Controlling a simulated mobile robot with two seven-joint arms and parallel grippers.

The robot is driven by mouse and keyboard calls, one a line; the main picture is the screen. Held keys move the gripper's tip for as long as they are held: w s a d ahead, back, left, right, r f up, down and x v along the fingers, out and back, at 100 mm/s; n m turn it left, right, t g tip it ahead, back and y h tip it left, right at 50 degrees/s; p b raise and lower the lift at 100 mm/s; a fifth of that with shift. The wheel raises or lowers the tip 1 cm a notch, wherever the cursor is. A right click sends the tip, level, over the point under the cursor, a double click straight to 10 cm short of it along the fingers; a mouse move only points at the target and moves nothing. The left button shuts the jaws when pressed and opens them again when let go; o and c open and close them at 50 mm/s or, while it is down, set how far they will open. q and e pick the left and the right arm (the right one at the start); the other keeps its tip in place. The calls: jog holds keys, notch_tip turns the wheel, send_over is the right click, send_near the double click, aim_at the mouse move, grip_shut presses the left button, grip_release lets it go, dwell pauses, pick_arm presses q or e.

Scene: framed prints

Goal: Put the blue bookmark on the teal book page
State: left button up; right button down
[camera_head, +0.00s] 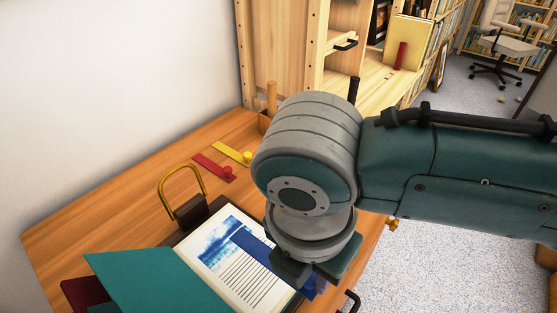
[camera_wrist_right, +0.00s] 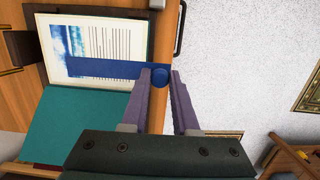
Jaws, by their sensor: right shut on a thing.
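The teal book lies open on the wooden desk, its teal cover (camera_head: 155,281) at the left and its printed page (camera_head: 228,277) at the right. The page (camera_wrist_right: 108,30) and teal cover (camera_wrist_right: 75,125) also show in the right wrist view. My right gripper (camera_head: 314,284) is at the page's right edge, shut on the round knob of the blue bookmark (camera_head: 254,248). In the right wrist view, the bookmark (camera_wrist_right: 100,69) reaches from the gripper (camera_wrist_right: 161,78) across the page. I cannot tell whether it touches the paper. My left gripper is out of view.
A red bookmark (camera_head: 210,168) and a yellow bookmark (camera_head: 230,152) lie farther back on the desk (camera_head: 120,195). A brass-coloured arch on a dark block (camera_head: 190,212) stands behind the book. A wooden shelf (camera_head: 285,50) rises at the back. The desk's left part is clear.

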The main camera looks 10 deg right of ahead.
aim_at(306, 297)
jog(key=shift+r+p, duration=0.15)
jog(key=shift+p, duration=0.15)
jog(key=shift+f, duration=0.25)
notch_tip(306, 297, down, 5)
jog(key=b, duration=0.3)
jog(key=shift+r+b, duration=0.15)
jog(key=shift+b, duration=0.2)
jog(key=shift+f+b, duration=0.95)
jog(key=shift+f, duration=0.5)
jog(key=c, duration=0.6)
grip_release()
jog(key=shift+r, duration=0.1)
